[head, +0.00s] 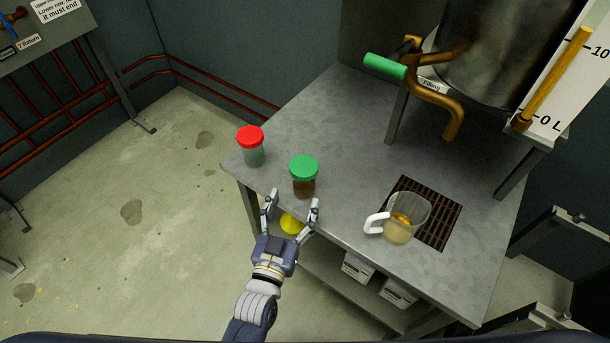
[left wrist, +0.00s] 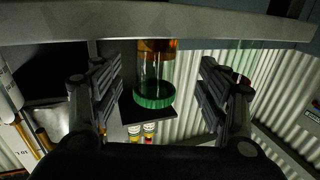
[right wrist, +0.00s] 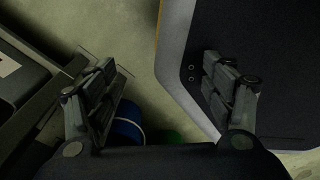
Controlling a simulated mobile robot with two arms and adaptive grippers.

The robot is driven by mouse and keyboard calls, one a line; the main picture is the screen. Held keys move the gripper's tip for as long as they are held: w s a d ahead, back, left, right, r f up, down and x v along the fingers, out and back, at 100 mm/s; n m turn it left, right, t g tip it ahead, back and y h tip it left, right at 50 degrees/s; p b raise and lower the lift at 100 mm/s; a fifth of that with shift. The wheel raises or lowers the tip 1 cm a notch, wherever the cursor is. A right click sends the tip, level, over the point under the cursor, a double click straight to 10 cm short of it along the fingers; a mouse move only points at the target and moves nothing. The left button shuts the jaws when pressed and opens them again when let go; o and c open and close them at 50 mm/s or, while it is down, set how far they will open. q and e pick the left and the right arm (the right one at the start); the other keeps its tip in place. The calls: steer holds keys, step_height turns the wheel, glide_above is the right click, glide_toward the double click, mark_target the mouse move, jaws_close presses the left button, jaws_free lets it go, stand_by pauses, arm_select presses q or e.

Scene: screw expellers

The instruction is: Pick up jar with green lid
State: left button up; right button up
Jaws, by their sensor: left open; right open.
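The jar with the green lid (head: 304,168) stands upright near the front edge of the grey metal table, with dark brown contents in its lower part. My left gripper (head: 292,201) is open and empty just in front of it, fingers pointing towards it. In the left wrist view the jar (left wrist: 155,72) appears upside down between the open fingers, its green lid (left wrist: 153,96) lowest. I cannot tell whether a finger touches it. My right gripper (right wrist: 163,80) is open and empty, seen only in the right wrist view.
A red-lidded jar (head: 252,148) stands to the left on the table (head: 345,125). A glass mug (head: 404,217) with a white handle stands at the floor-grate-like grille (head: 447,215). A bronze tap with a green handle (head: 385,66) is behind. A yellow object (head: 291,222) shows between my left fingers.

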mark_target(300, 190)
arm_select(q)
steer(key=shift+w+d, duration=0.2)
steer(key=shift+w, duration=0.5)
steer(key=shift+w+d, duration=0.1)
steer(key=shift+w, duration=0.25)
steer(key=shift+w+d, duration=0.1)
steer(key=shift+w, duration=0.15)
steer(key=x, duration=0.4)
steer(key=shift+w+d+r, duration=0.15)
steer(key=shift+d+r, duration=0.1)
steer(key=shift+r, duration=0.1)
steer(key=shift+w+d, duration=0.1)
steer(key=shift+w, duration=0.25)
arm_select(e)
steer(key=shift+w+r, duration=0.3)
steer(key=shift+w, duration=0.35)
arm_select(q)
steer(key=c, duration=1.3)
arm_select(e)
steer(key=shift+s, duration=0.2)
